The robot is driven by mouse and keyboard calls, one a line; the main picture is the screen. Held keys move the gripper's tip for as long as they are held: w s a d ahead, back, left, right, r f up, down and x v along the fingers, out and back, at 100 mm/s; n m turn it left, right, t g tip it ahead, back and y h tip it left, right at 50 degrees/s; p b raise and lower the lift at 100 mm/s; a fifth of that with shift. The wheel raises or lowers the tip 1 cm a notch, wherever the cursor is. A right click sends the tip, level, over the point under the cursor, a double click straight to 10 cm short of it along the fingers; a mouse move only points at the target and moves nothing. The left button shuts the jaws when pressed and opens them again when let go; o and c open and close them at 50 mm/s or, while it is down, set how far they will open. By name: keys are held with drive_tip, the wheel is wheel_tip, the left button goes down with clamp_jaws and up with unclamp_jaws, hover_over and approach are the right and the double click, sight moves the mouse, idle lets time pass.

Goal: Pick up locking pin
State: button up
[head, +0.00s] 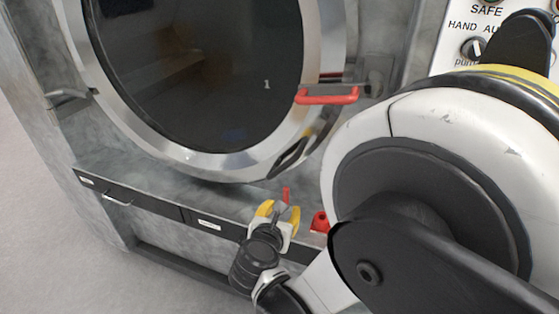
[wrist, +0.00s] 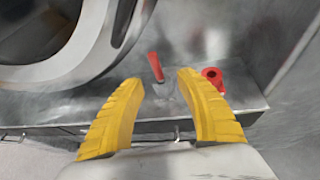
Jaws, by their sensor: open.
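A slim red pin (wrist: 155,66), which looks like the locking pin, stands up a little tilted on the grey metal ledge below the round door. In the head view the red pin (head: 286,194) shows just beyond my fingers. My gripper (wrist: 160,77) has its two yellow fingers apart and empty. In the wrist view the pin appears between the fingertips, and it seems to be ahead of them, with no contact visible. In the head view my gripper (head: 280,210) is low in the middle, over the ledge.
A red block with a round hole (wrist: 213,77) sits on the ledge right of the pin; the head view shows this red block (head: 320,222) too. The round glass door (head: 205,75) is shut, with a red handle (head: 328,96). A wall (wrist: 300,100) rises at right.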

sight(286, 197)
drive_tip(key=shift+n, duration=0.6)
drive_tip(key=x, duration=0.2)
drive_tip(key=a+b+x, duration=0.1)
drive_tip(key=x, duration=0.2)
drive_tip(key=shift+a+f, duration=0.1)
drive_tip(key=b+x, duration=0.2)
drive_tip(key=x, duration=0.3)
drive_tip(key=shift+w, duration=0.4)
drive_tip(key=shift+d, duration=0.2)
clamp_jaws()
